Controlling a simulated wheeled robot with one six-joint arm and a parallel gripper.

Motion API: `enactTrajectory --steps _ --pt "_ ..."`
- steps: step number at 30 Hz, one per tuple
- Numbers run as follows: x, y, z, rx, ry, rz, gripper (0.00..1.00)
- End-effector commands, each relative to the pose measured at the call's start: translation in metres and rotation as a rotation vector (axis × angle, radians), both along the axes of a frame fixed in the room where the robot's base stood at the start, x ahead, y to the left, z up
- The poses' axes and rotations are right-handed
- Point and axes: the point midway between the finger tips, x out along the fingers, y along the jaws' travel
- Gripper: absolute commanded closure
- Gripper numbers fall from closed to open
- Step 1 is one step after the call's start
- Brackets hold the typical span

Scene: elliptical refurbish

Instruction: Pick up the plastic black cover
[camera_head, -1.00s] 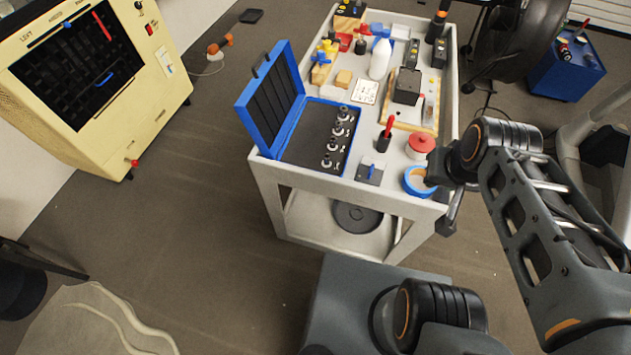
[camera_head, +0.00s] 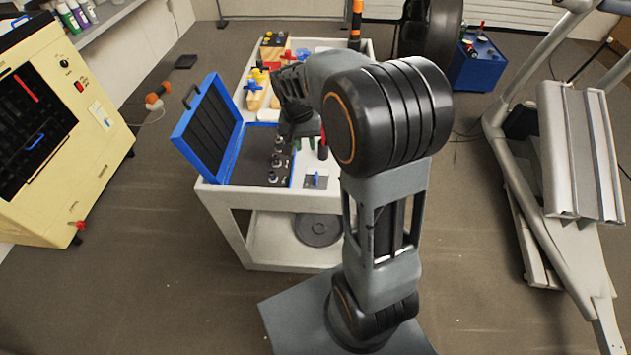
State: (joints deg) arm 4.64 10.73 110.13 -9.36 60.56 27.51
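I cannot make out a plastic black cover for certain. The black box-shaped piece seen earlier on the cart's tray is hidden behind my arm now. A flat black item (camera_head: 186,61) lies on the floor at the back left, left of the cart; I cannot tell what it is. My gripper (camera_head: 300,128) points down over the middle of the white cart (camera_head: 222,205), just right of the open blue case (camera_head: 205,130). Its fingers are small and partly hidden, so their opening and any contact do not show.
The case holds several metal sockets (camera_head: 277,160). Yellow and wooden pieces (camera_head: 254,82) stand at the cart's back left. A yellow cabinet (camera_head: 98,150) is at left, an elliptical machine (camera_head: 580,150) at right, and a blue box (camera_head: 476,65) behind. The floor left of the cart is mostly clear.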

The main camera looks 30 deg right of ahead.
Motion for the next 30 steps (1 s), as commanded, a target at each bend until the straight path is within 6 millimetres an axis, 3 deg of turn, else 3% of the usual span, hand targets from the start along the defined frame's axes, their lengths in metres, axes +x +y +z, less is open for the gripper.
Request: enactTrajectory --steps 7,18,30 --pt "0.023 -0.015 -0.034 -0.028 0.057 -0.091 0.73" --pt "0.019 -0.026 -0.096 -0.031 0.066 -0.104 0.73" --pt "0.016 -0.031 -0.125 -0.031 0.065 -0.103 0.73"
